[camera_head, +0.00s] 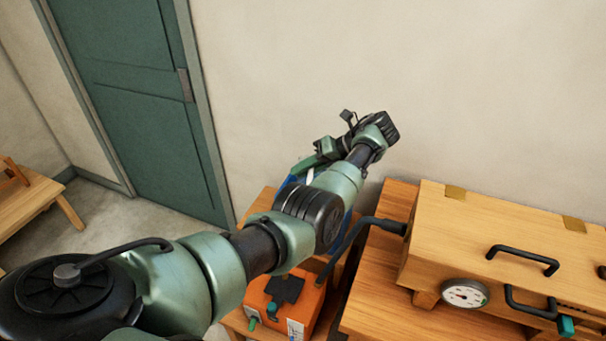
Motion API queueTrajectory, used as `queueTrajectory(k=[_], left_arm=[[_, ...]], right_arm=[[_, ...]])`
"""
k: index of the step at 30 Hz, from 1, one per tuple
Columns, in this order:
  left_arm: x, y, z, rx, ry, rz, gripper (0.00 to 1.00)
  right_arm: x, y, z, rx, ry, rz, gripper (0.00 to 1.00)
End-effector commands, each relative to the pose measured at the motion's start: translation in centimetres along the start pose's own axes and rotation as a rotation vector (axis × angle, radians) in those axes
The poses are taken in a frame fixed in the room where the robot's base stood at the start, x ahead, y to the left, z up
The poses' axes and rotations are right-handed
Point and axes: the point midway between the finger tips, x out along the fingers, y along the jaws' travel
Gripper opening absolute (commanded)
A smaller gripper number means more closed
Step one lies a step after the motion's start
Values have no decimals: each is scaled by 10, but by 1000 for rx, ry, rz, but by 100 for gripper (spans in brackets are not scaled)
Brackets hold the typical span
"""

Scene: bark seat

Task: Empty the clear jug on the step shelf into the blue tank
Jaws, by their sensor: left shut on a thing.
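My left arm reaches across the view, and its gripper (325,152) is at the far end, beside the wrist and partly hidden by it. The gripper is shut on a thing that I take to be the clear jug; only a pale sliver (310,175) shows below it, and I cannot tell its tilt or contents. The blue tank (288,187) shows only as blue edges behind my forearm, below the gripper. Its opening is hidden. My right gripper is out of view.
A wooden box (480,232) with black handles and a round gauge (464,293) stands on the right. An orange box (296,308) sits low beside it, and a black bent pipe (352,240) runs between. A green door (135,90) and wooden bench (35,205) are left.

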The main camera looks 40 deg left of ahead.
Motion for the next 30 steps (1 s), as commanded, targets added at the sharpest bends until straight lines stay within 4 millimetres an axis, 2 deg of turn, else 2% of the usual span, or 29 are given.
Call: queueTrajectory(k=[30], left_arm=[[-7, 4, 10, 63, 45, 27, 0]], right_arm=[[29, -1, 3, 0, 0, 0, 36]])
